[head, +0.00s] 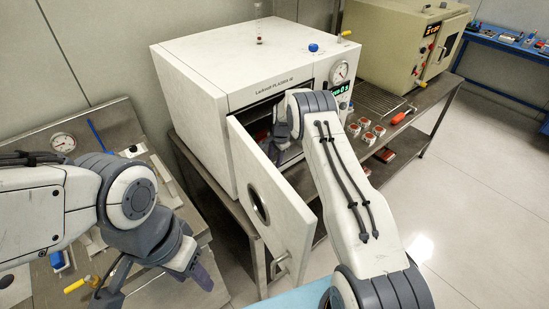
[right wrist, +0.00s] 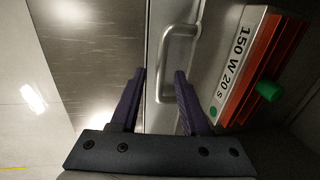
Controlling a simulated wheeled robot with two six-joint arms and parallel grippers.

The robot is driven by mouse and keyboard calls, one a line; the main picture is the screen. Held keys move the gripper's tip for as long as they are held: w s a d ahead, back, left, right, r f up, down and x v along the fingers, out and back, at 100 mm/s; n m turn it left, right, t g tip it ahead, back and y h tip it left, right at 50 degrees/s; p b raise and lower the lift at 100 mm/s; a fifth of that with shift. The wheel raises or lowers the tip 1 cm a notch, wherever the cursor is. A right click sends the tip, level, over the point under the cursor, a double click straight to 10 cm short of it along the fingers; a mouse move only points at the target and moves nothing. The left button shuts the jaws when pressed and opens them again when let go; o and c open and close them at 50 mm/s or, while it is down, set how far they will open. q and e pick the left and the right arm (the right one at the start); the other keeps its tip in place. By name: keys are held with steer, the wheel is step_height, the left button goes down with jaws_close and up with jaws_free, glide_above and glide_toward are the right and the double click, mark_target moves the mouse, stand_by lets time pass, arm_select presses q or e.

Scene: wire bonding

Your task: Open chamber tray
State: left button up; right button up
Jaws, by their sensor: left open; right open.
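The white plasma chamber (head: 235,70) stands on a metal bench, with its door (head: 270,185) swung open towards me. My right arm reaches into the chamber mouth, and its gripper is mostly hidden there in the head view. In the right wrist view a bent metal handle (right wrist: 182,32) stands on a pale metal front panel (right wrist: 160,18), which looks like the chamber tray's front. My right gripper (right wrist: 160,76) is open, with its two dark fingers either side of the handle's near part. Whether they touch it cannot be told. My left gripper (head: 155,284) is open and empty at the lower left.
A red holder (right wrist: 268,70) with a "150 W 20 s" label and green knob is close to my right gripper. A beige machine (head: 405,40) stands at the back right. Small red-and-white parts (head: 367,136) lie on the bench. A metal worktop (head: 95,125) with a gauge is at left.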

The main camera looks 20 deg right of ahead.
jaws_close()
stand_by(1.4)
